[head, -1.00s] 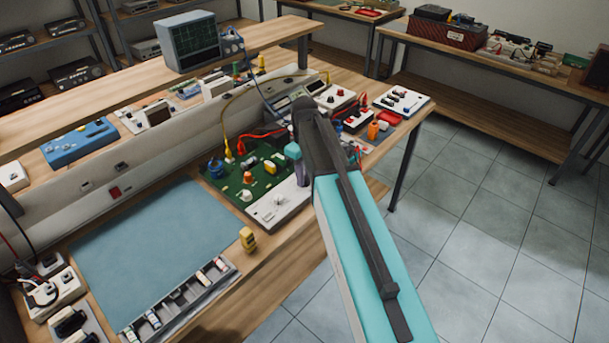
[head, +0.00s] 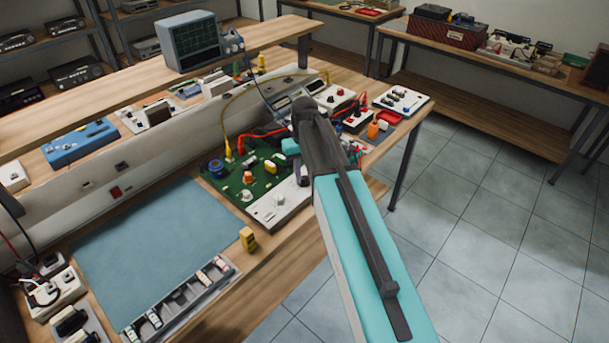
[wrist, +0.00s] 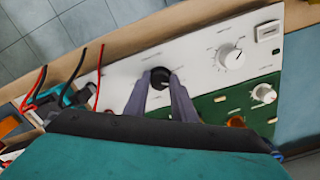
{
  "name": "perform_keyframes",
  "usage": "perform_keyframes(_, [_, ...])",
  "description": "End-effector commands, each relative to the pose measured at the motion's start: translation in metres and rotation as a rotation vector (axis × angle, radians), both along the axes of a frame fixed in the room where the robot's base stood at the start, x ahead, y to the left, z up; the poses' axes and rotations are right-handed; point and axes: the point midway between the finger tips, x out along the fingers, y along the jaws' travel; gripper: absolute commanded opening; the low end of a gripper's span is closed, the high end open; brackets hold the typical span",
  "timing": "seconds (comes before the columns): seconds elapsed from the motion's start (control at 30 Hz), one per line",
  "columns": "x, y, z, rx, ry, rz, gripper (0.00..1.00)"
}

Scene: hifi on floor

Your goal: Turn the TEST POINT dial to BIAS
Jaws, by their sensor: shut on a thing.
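A black dial (wrist: 160,75) sits on a white panel (wrist: 195,72) in the wrist view. My gripper (wrist: 160,84) has its two grey fingers on either side of this dial and is shut on it. The lettering around the dial is too small to read, so I cannot tell its setting or confirm its name. A white dial (wrist: 231,56) is on the same panel, to the right. In the head view the white panel (head: 268,210) lies at the front of a green board (head: 232,182); my arm hides the black dial there.
A smaller white knob (wrist: 263,93) stands on the green board. Red and black leads (wrist: 92,75) rise left of the panel in the wrist view. A blue mat (head: 150,245) and a yellow block (head: 248,239) lie left of the board in the head view.

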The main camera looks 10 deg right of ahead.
Motion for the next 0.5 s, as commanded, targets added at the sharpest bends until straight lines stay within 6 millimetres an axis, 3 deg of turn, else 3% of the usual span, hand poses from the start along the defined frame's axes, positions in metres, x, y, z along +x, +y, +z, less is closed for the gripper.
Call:
perform_keyframes(0.3, [0.0013,-0.0002,0.0011,-0.002,-0.004,0.000,0.01])
perform_keyframes(0.33, [0.0013,-0.0001,0.0011,-0.002,-0.004,0.000,0.29])
perform_keyframes(0.4, [0.0012,0.0000,0.0009,-0.002,-0.003,0.000,0.41])
perform_keyframes(0.5, [0.0009,0.0001,0.0007,-0.002,-0.002,0.001,0.42])
